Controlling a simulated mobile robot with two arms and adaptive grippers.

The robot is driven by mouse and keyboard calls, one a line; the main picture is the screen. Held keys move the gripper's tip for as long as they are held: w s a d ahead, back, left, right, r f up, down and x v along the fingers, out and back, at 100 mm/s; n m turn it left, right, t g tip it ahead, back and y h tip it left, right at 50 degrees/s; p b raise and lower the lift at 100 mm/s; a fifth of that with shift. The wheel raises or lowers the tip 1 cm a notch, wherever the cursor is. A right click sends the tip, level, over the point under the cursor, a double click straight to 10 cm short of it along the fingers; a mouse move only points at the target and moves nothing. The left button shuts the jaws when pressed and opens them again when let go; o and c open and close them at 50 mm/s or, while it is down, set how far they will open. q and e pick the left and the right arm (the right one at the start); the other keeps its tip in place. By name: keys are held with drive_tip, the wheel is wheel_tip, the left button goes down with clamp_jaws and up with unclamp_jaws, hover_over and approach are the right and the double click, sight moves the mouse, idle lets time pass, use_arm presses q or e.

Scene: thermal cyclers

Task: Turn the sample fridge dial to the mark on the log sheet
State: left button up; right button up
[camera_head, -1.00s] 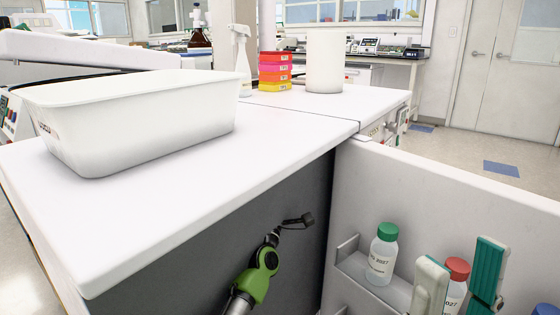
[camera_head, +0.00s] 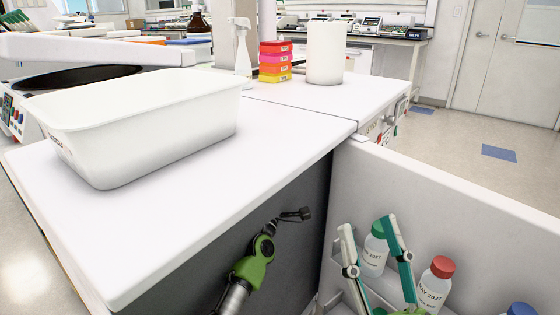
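No sample fridge dial or log sheet can be made out in this view. An open white door (camera_head: 440,215) stands at the right, with labelled bottles on its inner shelf: a green-capped bottle (camera_head: 375,258), a red-capped bottle (camera_head: 433,290) and part of a blue-capped one (camera_head: 521,310). My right gripper (camera_head: 368,222) is at the green-capped bottle, its two teal-padded fingers spread apart. One finger overlaps the bottle; I cannot tell whether they touch.
A large white bin (camera_head: 140,130) stands on the white worktop (camera_head: 200,200). Farther back are a spray bottle (camera_head: 243,55), stacked coloured boxes (camera_head: 275,62) and a white cylinder (camera_head: 325,52). The worktop's front strip is clear. Open floor lies beyond the door.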

use_arm(q)
drive_tip(key=shift+r+p, duration=0.2)
drive_tip(key=shift+p, duration=0.5)
drive_tip(key=shift+f+g+p, duration=0.1)
drive_tip(key=shift+g+p, duration=0.3)
drive_tip(key=shift+p, duration=0.15)
use_arm(e)
drive_tip(key=w+f+g+h, duration=0.1)
drive_tip(key=w+f+g, duration=0.1)
drive_tip(key=f+g, duration=0.2)
drive_tip(key=w+f+g+h, duration=0.1)
drive_tip(key=f+g, duration=0.3)
drive_tip(key=f, duration=0.6)
drive_tip(key=shift+w+d+f+h, duration=0.3)
drive_tip(key=shift+w+h, duration=0.1)
drive_tip(key=shift+w, duration=0.45)
use_arm(q)
drive_tip(key=o, duration=1.1)
drive_tip(key=shift+f, duration=0.1)
